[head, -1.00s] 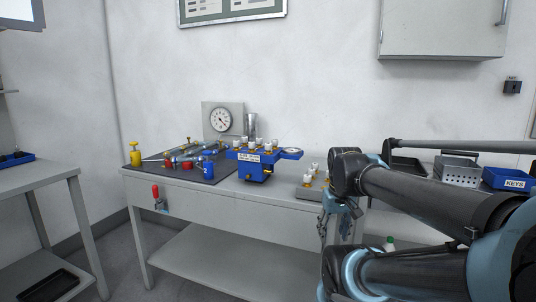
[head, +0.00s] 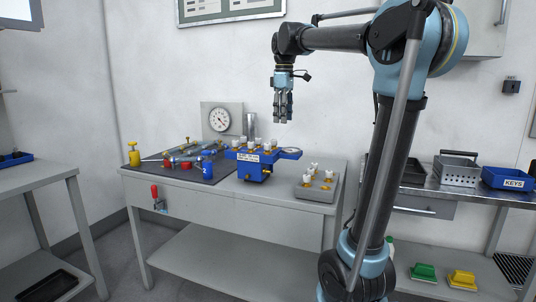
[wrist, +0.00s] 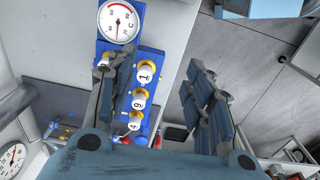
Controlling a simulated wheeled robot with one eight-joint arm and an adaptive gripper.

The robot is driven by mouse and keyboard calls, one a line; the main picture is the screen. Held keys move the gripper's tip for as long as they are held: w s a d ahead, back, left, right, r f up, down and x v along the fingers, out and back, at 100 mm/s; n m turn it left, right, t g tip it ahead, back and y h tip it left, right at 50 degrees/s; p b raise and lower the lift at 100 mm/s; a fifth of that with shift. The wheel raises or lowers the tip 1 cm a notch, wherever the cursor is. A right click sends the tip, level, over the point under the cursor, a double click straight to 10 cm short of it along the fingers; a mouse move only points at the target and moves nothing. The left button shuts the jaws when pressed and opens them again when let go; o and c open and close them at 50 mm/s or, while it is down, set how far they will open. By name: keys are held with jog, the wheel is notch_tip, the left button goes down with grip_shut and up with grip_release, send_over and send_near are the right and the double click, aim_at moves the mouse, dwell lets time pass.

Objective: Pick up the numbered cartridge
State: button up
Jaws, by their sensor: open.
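My gripper (head: 283,115) hangs fingers-down, open and empty, in the air above the workbench, above the right part of the blue fixture (head: 258,160). In the wrist view its two fingers (wrist: 160,75) stand apart. White numbered cartridges in brass-coloured seats stand on the blue fixture: one marked 1 (wrist: 145,72), one marked 9 (wrist: 138,98) and one marked 4 (wrist: 135,120). Another white cartridge (wrist: 104,61) is partly hidden by the left finger. In the head view, a grey block (head: 315,193) to the right holds more white-topped pieces; their numbers are too small to read.
A round gauge (wrist: 118,22) sits on the fixture's end. A dial gauge (head: 221,119) stands behind. A dark mat (head: 200,177) holds tools, a blue bottle (head: 207,168) and a yellow piece (head: 134,155). A KEYS bin (head: 508,179) is at right.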

jog(key=w+a+r+n, duration=0.3)
jog(key=w+a+r, duration=0.1)
jog(key=w+a, duration=0.1)
send_near(267, 145)
jog(key=f, duration=0.1)
jog(key=w+f, duration=0.1)
jog(key=f, duration=0.1)
jog(key=w+f, duration=0.1)
jog(key=f, duration=0.1)
jog(key=shift+w+d, duration=0.15)
jog(key=shift+s+a+f, duration=0.1)
jog(key=shift+f, duration=1.25)
jog(key=shift+s+a+f, duration=0.15)
jog(key=shift+f, duration=1.25)
jog(key=shift+c, duration=0.4)
grip_shut()
